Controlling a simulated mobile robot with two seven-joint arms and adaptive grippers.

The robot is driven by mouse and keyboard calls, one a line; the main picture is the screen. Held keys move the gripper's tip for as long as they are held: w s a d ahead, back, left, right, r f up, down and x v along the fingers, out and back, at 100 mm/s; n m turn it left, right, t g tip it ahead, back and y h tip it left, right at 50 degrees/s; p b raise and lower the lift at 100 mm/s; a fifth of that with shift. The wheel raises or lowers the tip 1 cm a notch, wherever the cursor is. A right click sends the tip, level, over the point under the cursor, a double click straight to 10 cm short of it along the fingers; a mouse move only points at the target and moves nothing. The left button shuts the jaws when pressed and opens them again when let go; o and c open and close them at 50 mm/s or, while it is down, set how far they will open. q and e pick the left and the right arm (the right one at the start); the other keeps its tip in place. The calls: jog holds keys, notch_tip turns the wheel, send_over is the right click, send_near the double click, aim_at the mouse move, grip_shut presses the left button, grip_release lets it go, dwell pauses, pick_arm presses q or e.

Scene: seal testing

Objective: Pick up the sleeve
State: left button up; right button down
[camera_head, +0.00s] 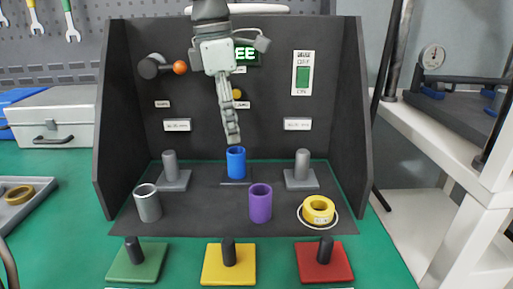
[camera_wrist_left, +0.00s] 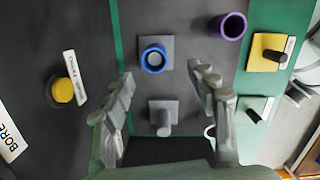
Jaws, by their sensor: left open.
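A blue sleeve (camera_head: 236,163) stands upright at the back centre of the dark board. In the left wrist view it shows from above (camera_wrist_left: 153,60) on a dark square plate. A purple sleeve (camera_head: 260,205) stands in front of it to the right, and a grey sleeve (camera_head: 147,204) stands at the left. My left gripper (camera_head: 232,136) points down just above the blue sleeve, apart from it. In the left wrist view its fingers (camera_wrist_left: 164,74) are spread and empty, with the blue sleeve ahead between the fingertips. A finger partly hides the grey sleeve there. My right gripper is not visible.
Grey posts (camera_head: 169,168) (camera_head: 302,166) flank the blue sleeve. Green (camera_head: 150,268), yellow (camera_head: 213,270) and red (camera_head: 340,268) plates with black pegs line the front. A dark panel (camera_head: 180,85) encloses the back and sides.

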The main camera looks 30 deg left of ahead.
aim_at(236, 153)
pick_arm(q)
jog(key=shift+w+f, duration=0.2)
jog(key=shift+w, duration=0.05)
jog(key=f, duration=0.7)
jog(key=shift+w+d+f, duration=0.1)
jog(key=shift+w, duration=0.3)
grip_shut()
